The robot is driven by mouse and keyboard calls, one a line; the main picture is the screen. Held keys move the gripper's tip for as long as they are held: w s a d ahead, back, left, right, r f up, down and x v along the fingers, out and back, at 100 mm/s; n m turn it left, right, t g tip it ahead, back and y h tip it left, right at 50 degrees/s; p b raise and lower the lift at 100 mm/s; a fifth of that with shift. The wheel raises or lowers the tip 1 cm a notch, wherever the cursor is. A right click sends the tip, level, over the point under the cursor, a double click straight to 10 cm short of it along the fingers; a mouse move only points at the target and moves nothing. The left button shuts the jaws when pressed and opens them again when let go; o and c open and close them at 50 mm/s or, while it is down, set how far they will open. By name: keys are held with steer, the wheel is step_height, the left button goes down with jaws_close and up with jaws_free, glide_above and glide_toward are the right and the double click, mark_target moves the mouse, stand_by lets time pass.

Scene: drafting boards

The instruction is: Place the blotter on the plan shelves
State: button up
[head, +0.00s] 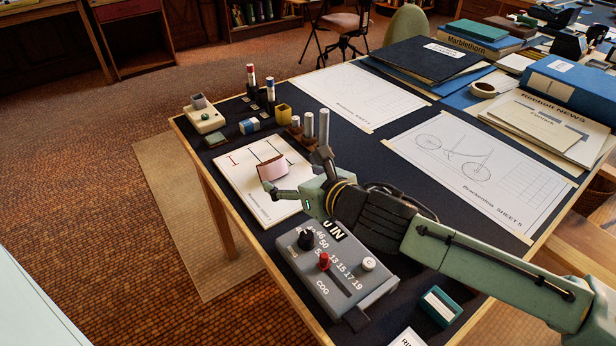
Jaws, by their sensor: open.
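A small block with a pale pink curved face and a dark brown top edge (272,170), which looks like the blotter, is at the white drawing sheet (238,178) on the near left of the dark table. My gripper (296,171) is open, reaching in from the right. One finger points up behind the block's right side; the other lies low at its near side. I cannot tell whether either finger touches it. No shelves are labelled as plan shelves. A low wooden unit (128,10) stands across the floor at the upper left, and a bookcase (262,26) stands at the back.
A grey control box (337,268) with knobs sits below my gripper. Grey cylinders on a wooden base (308,128) stand just behind it. Markers, small blocks and a beige device (205,118) line the left edge. Brown floor (90,150) left of the table is open.

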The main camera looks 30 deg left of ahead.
mark_target(274, 164)
steer(key=shift+f, duration=0.45)
steer(key=x, duration=0.5)
steer(key=shift+p, duration=0.35)
steer(key=x, duration=0.1)
steer(key=p+x, duration=0.1)
steer(key=x, duration=0.2)
steer(key=shift+w+a+r+p, duration=0.2)
steer(key=shift+w+a+p, duration=0.1)
steer(key=shift+w+p, duration=0.1)
steer(key=shift+w+a+f, duration=0.15)
steer(key=shift+a+f, duration=0.1)
steer(key=shift+a, duration=0.05)
steer(key=c, duration=1.4)
steer(key=shift+r, duration=0.15)
